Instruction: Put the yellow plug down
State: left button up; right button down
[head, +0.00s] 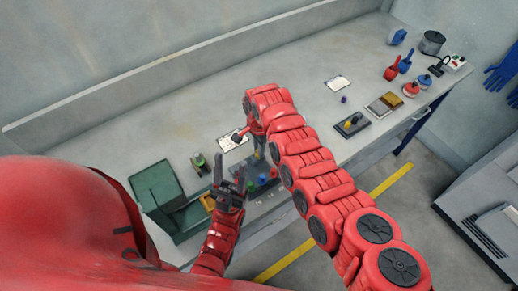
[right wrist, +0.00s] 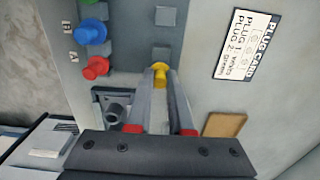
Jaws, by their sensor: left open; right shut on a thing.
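The yellow plug (right wrist: 160,72) is between the fingertips of my right gripper (right wrist: 160,84) in the right wrist view. The gripper is shut on it. I cannot tell whether the plug touches the grey panel (right wrist: 135,25) beneath. Empty-looking grey square spots (right wrist: 165,17) show on the panel just beyond the plug. In the head view my right arm largely hides its gripper and the yellow plug. My left gripper (head: 229,169) is open and empty in front of the bench, near the green bin.
Beside the yellow plug are a red plug (right wrist: 97,67), a blue plug (right wrist: 92,33) and a green plug (right wrist: 90,2). A plug card (right wrist: 248,45) lies right of the panel. A green bin (head: 155,185) stands left. The bench's back middle (head: 200,110) is clear.

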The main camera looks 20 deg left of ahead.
jog(key=shift+f, duration=0.4)
jog(key=c, duration=0.8)
grip_release()
jog(key=shift+r, duration=0.1)
jog(key=shift+r, duration=0.25)
notch_tip(320, 180, up, 7)
jog(key=p, duration=0.3)
jog(key=shift+a+f+p, duration=0.1)
jog(key=shift+f+p, duration=0.05)
jog(key=shift+p, duration=0.25)
notch_tip(320, 180, up, 6)
jog(key=shift+f, duration=0.15)
